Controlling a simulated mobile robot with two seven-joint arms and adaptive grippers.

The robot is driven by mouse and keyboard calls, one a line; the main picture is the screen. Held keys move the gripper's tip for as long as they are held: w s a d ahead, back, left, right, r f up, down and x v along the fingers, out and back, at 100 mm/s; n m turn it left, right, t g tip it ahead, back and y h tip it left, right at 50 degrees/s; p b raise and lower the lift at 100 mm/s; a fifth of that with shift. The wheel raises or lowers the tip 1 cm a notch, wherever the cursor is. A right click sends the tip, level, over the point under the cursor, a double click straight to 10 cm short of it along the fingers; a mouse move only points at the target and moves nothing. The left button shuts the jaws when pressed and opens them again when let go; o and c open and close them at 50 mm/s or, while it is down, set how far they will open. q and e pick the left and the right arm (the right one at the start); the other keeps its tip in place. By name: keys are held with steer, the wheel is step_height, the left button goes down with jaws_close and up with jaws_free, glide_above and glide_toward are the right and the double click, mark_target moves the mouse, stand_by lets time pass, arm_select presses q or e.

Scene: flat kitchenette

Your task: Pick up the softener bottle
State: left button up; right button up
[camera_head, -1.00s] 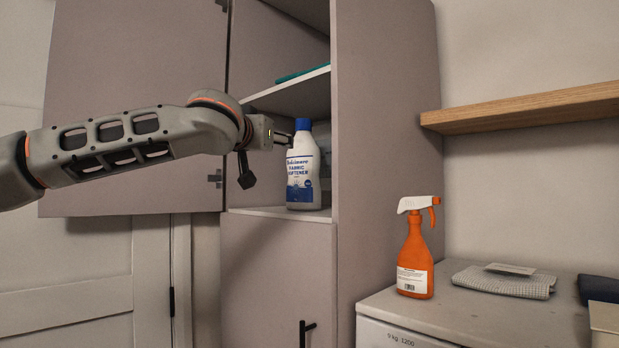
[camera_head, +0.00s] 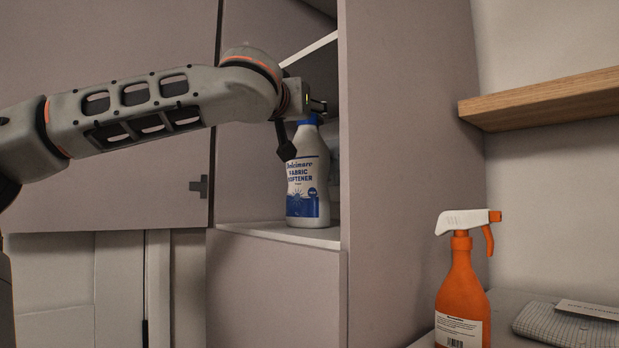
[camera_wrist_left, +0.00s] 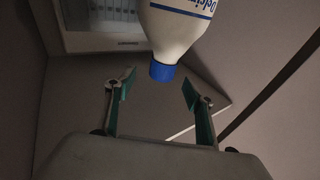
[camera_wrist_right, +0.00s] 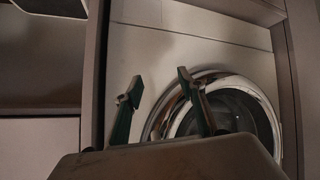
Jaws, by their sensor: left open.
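The softener bottle (camera_head: 308,188), white with a blue cap and blue label, stands upright on the lower shelf (camera_head: 290,234) of the open cupboard. In the left wrist view the bottle (camera_wrist_left: 178,32) appears upside down, its cap (camera_wrist_left: 162,72) toward my fingers. My left gripper (camera_head: 318,106) is at cap height; its tips are partly hidden in the head view. In the left wrist view the left gripper (camera_wrist_left: 158,87) is open, with the cap just beyond and between the fingertips, not gripped. My right gripper (camera_wrist_right: 160,86) is open and empty, facing a washing machine door (camera_wrist_right: 235,110).
The cupboard's side panel (camera_head: 410,150) stands right of the bottle, and an upper shelf (camera_head: 310,48) is above it. An orange spray bottle (camera_head: 462,295) and folded cloth (camera_head: 570,325) are on the worktop at right. A wooden shelf (camera_head: 545,100) is on the wall.

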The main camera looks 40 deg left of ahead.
arm_select(q)
steer(key=x, duration=0.3)
steer(key=p+x, duration=0.1)
steer(key=x, duration=0.2)
steer(key=shift+s+a+r, duration=0.1)
steer(key=shift+s+a, duration=0.1)
steer(key=shift+w+a, duration=0.15)
steer(key=shift+w, duration=0.3)
jaws_close()
steer(key=shift+s+r, duration=0.1)
steer(key=shift+r, duration=0.1)
